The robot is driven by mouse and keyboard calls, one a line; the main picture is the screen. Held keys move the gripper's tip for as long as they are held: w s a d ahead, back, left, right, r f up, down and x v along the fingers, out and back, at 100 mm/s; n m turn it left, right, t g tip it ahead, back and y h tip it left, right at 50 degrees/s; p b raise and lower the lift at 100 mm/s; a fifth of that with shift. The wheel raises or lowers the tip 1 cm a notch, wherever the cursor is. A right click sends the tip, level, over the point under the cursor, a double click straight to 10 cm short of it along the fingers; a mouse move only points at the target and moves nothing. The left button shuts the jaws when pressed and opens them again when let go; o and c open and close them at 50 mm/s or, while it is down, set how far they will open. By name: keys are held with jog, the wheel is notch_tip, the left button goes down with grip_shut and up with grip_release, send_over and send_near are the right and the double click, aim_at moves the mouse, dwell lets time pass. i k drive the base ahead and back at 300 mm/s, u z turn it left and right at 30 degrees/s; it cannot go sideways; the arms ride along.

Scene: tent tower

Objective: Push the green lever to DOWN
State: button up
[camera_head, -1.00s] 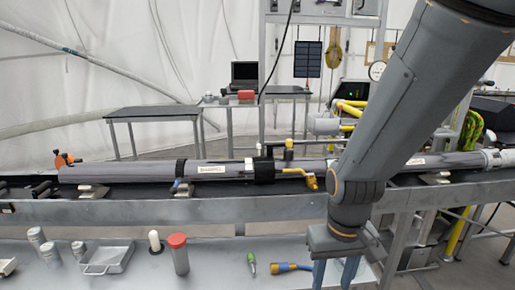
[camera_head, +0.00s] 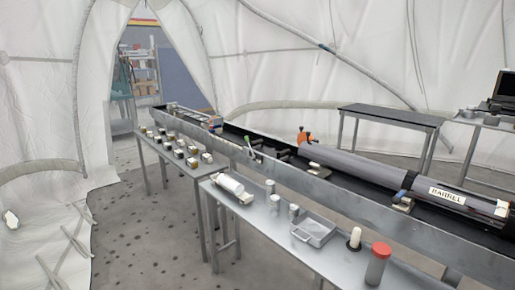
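A small upright piece with a whitish-green handle (camera_head: 249,146) stands at the long dark trough, left of the grey barrel. It may be the green lever, but it is too small to tell its shape or position, and I read no UP or DOWN mark. The grey tube labelled BARREL (camera_head: 400,180) lies along the trough at the right, with an orange part (camera_head: 303,135) near its left end. My gripper and arm are not in this view.
A front bench (camera_head: 262,236) holds a metal tray (camera_head: 314,231), a red-capped jar (camera_head: 378,263) and several small cylinders. A left table (camera_head: 166,149) holds several small blocks. Open floor (camera_head: 140,245) lies at the left. A dark-topped table (camera_head: 391,117) stands behind the trough.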

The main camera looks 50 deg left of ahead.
aim_at(246, 138)
jog(key=u, duration=2.2)
jog(key=i, duration=0.45)
jog(key=u, duration=1.05)
jog(key=i, duration=2.35)
jog(key=z, duration=1.45)
jog(key=i, duration=0.7)
jog(key=z, duration=0.7)
